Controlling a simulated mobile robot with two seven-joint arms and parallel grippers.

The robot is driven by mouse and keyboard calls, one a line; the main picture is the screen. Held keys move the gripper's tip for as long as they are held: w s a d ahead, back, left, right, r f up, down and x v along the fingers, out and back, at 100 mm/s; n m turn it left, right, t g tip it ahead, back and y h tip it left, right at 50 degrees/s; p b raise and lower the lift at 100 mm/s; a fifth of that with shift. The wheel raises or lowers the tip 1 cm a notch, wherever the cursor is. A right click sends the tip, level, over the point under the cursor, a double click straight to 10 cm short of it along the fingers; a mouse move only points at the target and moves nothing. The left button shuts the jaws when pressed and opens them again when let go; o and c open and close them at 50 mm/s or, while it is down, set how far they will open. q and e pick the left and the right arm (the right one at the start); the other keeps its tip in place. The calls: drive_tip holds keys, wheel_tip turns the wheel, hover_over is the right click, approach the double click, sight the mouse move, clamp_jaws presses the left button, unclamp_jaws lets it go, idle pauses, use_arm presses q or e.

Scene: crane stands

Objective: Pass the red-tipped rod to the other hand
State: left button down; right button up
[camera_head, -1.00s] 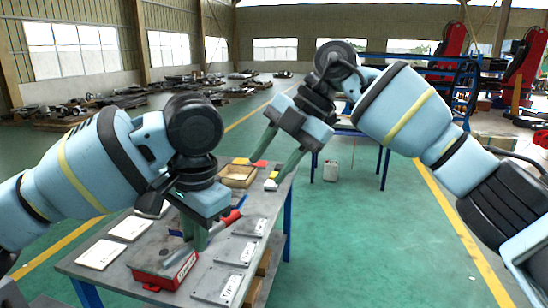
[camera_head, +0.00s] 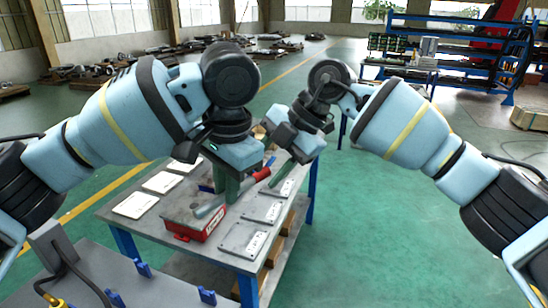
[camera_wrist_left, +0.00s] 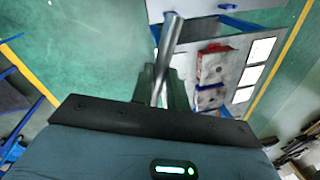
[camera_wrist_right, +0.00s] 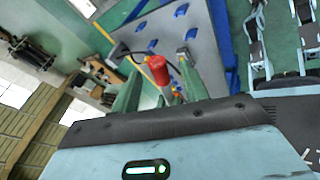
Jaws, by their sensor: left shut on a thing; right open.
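My left gripper (camera_head: 227,188) is shut on the red-tipped rod (camera_head: 209,208). The rod's grey end points down-left and its red end (camera_head: 262,174) points right. In the left wrist view the grey bar of the rod (camera_wrist_left: 171,35) sticks out beyond the fingers (camera_wrist_left: 160,88). My right gripper (camera_head: 284,172) is open, its fingers close to the red end. In the right wrist view the red tip (camera_wrist_right: 156,66) shows between the two apart fingers (camera_wrist_right: 155,82); I cannot tell whether they touch it.
Below the rod, a grey table (camera_head: 175,208) bears a red box (camera_head: 193,226), white sheets (camera_head: 135,204) and grey plates (camera_head: 257,241). Another grey surface with blue clips (camera_head: 142,268) lies at front left. Green floor is open on the right.

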use_arm(q)
drive_tip(key=shift+r, duration=0.1)
use_arm(e)
clamp_jaws()
use_arm(q)
drive_tip(key=c, duration=1.3)
unclamp_jaws()
wheel_tip(320, 180, up, 12)
drive_tip(key=s+d, duration=0.1)
drive_tip(key=shift+d, duration=0.25)
drive_tip(key=shift+s, duration=0.1)
